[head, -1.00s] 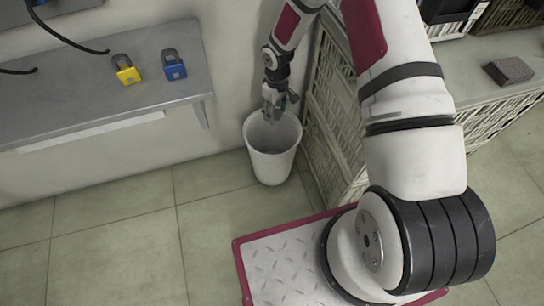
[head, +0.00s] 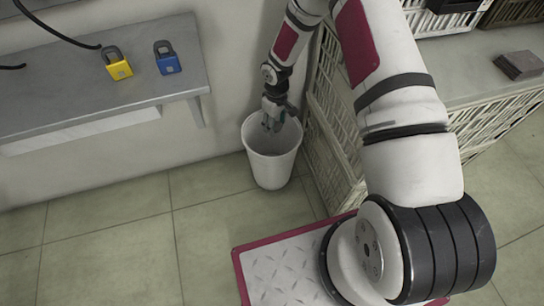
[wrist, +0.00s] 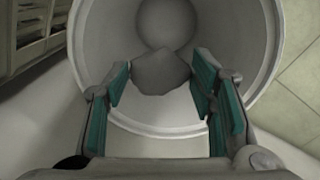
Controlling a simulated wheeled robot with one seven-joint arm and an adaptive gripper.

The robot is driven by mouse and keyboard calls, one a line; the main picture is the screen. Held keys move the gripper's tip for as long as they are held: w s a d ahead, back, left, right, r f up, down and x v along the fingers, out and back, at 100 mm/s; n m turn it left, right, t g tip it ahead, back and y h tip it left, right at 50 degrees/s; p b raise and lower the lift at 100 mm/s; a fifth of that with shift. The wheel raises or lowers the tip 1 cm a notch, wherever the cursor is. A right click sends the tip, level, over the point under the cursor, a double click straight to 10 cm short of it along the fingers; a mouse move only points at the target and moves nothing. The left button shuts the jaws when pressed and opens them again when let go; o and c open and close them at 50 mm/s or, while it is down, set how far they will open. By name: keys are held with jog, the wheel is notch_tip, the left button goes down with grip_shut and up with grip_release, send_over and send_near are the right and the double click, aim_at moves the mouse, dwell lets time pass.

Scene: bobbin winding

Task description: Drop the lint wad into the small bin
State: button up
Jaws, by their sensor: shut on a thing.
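The small bin (head: 271,168) is a white, round, open-topped bucket standing upright on the floor by the wall. My gripper (head: 272,124) points down into its mouth. In the wrist view, my gripper (wrist: 160,70) has its teal-padded fingers on either side of the lint wad (wrist: 161,73), a lumpy grey piece held between the tips. The wad is over the bin's interior, with the round bin floor (wrist: 166,22) visible beyond it. The wad cannot be made out in the head view.
A pale slatted crate (head: 335,150) stands close to the right of the bin. A grey wall shelf (head: 100,100) on the left bears a yellow padlock (head: 118,69) and a blue padlock (head: 168,64). Tiled floor (head: 110,220) in front is clear.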

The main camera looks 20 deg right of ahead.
jog(key=o, duration=0.8)
jog(key=shift+r, duration=0.1)
notch_tip(320, 180, up, 12)
jog(key=shift+f, duration=0.1)
dwell(0.3)
